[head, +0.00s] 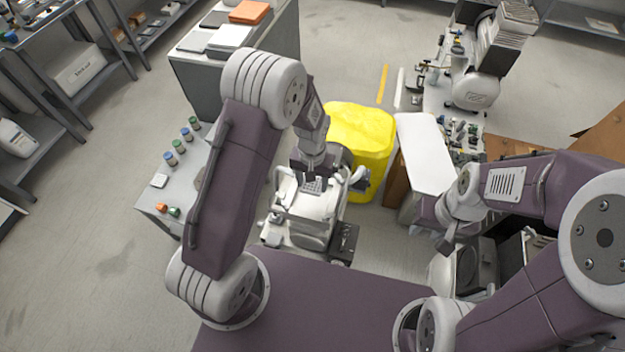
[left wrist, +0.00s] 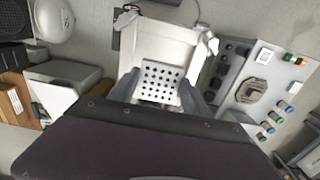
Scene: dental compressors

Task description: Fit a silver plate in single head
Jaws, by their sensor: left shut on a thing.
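The silver plate (left wrist: 160,82) is a square perforated plate. In the left wrist view it sits between the two fingers of my left gripper (left wrist: 160,95). In the head view my left gripper (head: 313,172) points down with the plate (head: 314,185) at its tips, over a white unit (head: 308,208), which looks like the single head. The white unit also shows in the left wrist view (left wrist: 165,48), behind the plate. I cannot tell whether the plate touches it. My right gripper (head: 447,240) is at the right, away from the unit; its fingers are too small to read.
A yellow bin (head: 362,140) stands right behind the white unit. A white panel (head: 425,150) and another compressor (head: 480,85) are at the right.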

